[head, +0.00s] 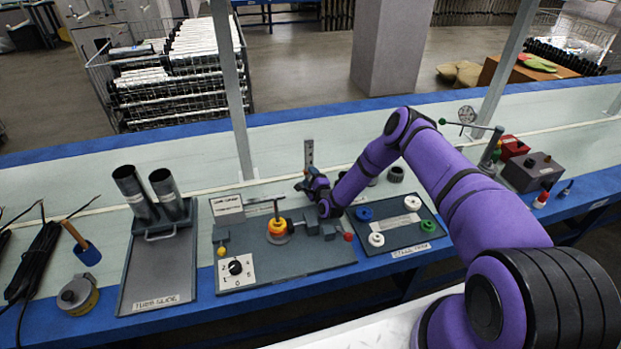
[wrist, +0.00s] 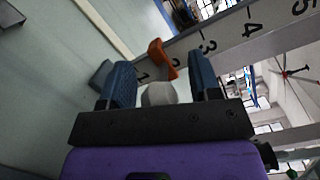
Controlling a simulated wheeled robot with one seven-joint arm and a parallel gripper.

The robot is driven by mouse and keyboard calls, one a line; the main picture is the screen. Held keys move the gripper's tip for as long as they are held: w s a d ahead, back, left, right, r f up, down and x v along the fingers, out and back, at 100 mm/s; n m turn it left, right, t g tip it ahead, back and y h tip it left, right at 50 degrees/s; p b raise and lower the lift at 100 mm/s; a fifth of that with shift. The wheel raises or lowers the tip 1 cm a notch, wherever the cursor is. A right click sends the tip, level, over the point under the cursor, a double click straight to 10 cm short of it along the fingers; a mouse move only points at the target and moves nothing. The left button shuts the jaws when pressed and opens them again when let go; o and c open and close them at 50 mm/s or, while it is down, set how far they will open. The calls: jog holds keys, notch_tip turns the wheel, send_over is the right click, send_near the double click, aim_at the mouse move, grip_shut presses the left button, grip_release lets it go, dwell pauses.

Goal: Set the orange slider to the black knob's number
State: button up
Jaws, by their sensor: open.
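The black knob (head: 235,267) sits on a white dial plate (head: 248,275) with printed numbers, at the board's front left. Its pointer is too small to read. An upright grey scale (head: 309,152) stands behind the board; in the wrist view the numbered scale (wrist: 230,38) runs slantwise, with 1 to 5 showing. My gripper (head: 305,184) is at the scale's lower part. In the wrist view my gripper (wrist: 161,84) is open, a pale grey piece (wrist: 158,94) between its fingers, the orange part just beyond.
The grey board (head: 285,267) also carries a yellow-orange wheel (head: 278,229) with a T-handle. A tray with coloured rings (head: 428,226) lies to the right, metal tubes (head: 150,190) on a slide to the left. The conveyor behind is mostly clear.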

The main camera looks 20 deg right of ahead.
jog(key=r, duration=0.9)
jog(key=shift+s+d, duration=0.1)
jog(key=shift+s, duration=0.2)
jog(key=s+d, duration=0.1)
jog(key=s, duration=0.9)
notch_tip(320, 180, up, 18)
jog(key=n+g, duration=0.3)
jog(key=n, duration=0.4)
jog(key=shift+s+r, duration=0.25)
jog(key=shift+s, duration=0.05)
jog(key=shift+d, duration=0.1)
